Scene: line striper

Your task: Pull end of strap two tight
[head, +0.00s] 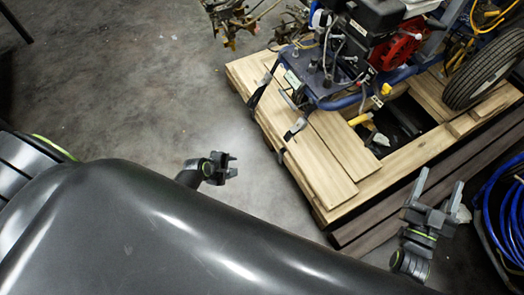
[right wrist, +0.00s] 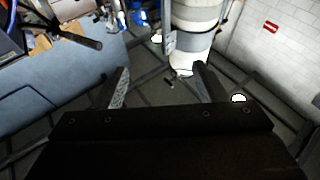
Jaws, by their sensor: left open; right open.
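Two dark straps run over the left edge of the wooden pallet below the line striper (head: 350,50). One strap (head: 262,88) is farther back, and the other strap (head: 293,131) is nearer, with a metallic piece on it. I cannot tell which is strap two, and their ends are not clear. My left gripper (head: 234,166) is open and empty above the floor, left of the pallet and apart from both straps. My right gripper (head: 440,182) is open and empty near the pallet's right front side. Its two fingers also show apart in the right wrist view (right wrist: 161,76).
The wooden pallet (head: 320,190) has a gap near its middle, with a yellow-handled item (head: 360,119) beside it. A black tire (head: 484,72) stands on the right. Coiled blue hose (head: 503,205) lies at the right edge. Concrete floor (head: 130,90) is clear at left.

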